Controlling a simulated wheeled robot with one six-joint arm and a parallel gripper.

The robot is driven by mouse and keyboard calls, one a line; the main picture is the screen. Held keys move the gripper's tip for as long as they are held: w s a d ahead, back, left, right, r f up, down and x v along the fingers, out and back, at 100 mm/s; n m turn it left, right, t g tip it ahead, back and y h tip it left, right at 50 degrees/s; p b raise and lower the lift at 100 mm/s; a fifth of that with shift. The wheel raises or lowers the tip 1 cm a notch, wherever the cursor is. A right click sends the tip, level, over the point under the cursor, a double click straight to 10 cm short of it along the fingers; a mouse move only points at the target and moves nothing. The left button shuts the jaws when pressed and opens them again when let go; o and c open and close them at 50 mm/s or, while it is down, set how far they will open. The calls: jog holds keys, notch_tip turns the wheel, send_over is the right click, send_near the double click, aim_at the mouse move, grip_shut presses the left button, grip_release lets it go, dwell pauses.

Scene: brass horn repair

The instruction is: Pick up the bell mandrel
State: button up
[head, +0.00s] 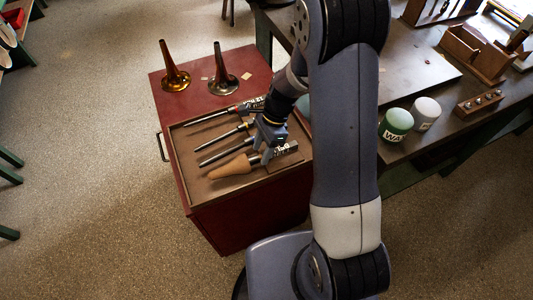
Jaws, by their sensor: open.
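Several rod-like tools lie side by side in the tray (184,186) on top of a red cabinet. I cannot tell for certain which piece is the bell mandrel; the labels are too small to read. My gripper (266,146) is open, low over the right part of the tray, near the tools' right ends. My arm and gripper hide parts of them. I cannot tell whether it touches any.
A brass flared bell (175,78) and a grey flared bell (222,82) stand on the cabinet's (195,65) far part. The dark workbench (412,78) at right holds a green jar (395,125), a white-lidded jar (425,112) and wooden holders (478,103).

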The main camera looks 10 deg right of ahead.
jog(key=shift+x, duration=1.1)
grip_shut()
